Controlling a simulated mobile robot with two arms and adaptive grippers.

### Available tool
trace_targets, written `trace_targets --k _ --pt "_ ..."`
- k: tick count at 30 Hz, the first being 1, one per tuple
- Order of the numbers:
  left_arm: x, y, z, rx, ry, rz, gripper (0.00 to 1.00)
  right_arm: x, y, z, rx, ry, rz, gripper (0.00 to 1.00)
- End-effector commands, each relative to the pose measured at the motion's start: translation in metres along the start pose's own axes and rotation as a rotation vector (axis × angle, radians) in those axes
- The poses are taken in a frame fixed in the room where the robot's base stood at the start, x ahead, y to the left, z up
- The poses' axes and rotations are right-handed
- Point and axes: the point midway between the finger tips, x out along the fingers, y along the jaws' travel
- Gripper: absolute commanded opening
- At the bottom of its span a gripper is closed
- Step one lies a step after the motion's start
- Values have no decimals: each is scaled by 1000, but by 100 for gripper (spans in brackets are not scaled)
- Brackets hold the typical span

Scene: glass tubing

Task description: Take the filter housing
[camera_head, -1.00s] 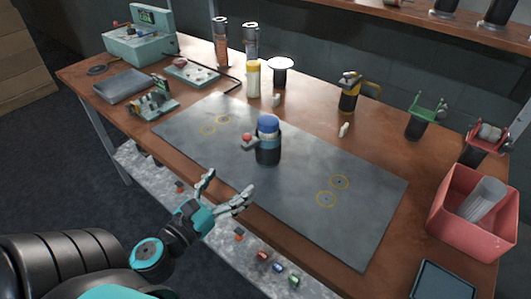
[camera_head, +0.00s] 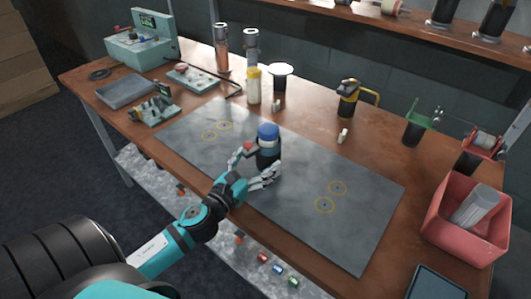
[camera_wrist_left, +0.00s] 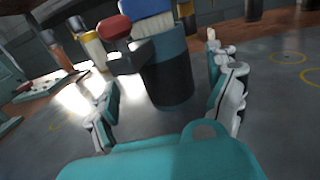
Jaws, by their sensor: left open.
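The filter housing, which I take to be the dark cylinder with a blue cap (camera_head: 267,144), stands upright on the grey mat. A red knob (camera_head: 247,146) sticks out from its left side. My left gripper (camera_head: 255,164) is open, with its fingers on either side of the lower housing. In the left wrist view the housing (camera_wrist_left: 166,75) rises between the open fingers, with a gap visible at each side; its top is cut off by the frame. My right gripper is not in view.
The grey mat (camera_head: 355,225) is clear around the housing, with yellow rings marked on it. Behind stand a yellow-white bottle (camera_head: 254,86) and a black container with a white disc top (camera_head: 280,79). A red bin (camera_head: 462,222) is at the right.

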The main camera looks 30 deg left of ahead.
Motion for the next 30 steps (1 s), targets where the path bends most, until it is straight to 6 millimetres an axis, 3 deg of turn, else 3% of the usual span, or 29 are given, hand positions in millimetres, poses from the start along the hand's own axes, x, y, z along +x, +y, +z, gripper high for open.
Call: trace_targets --k 8,17,30 --pt "40 -4 0 -1 -2 0 89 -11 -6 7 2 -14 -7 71" --pt "44 -5 -1 -1 0 -1 89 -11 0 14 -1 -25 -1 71" --pt "43 -5 -1 -1 -1 0 32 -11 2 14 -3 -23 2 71"
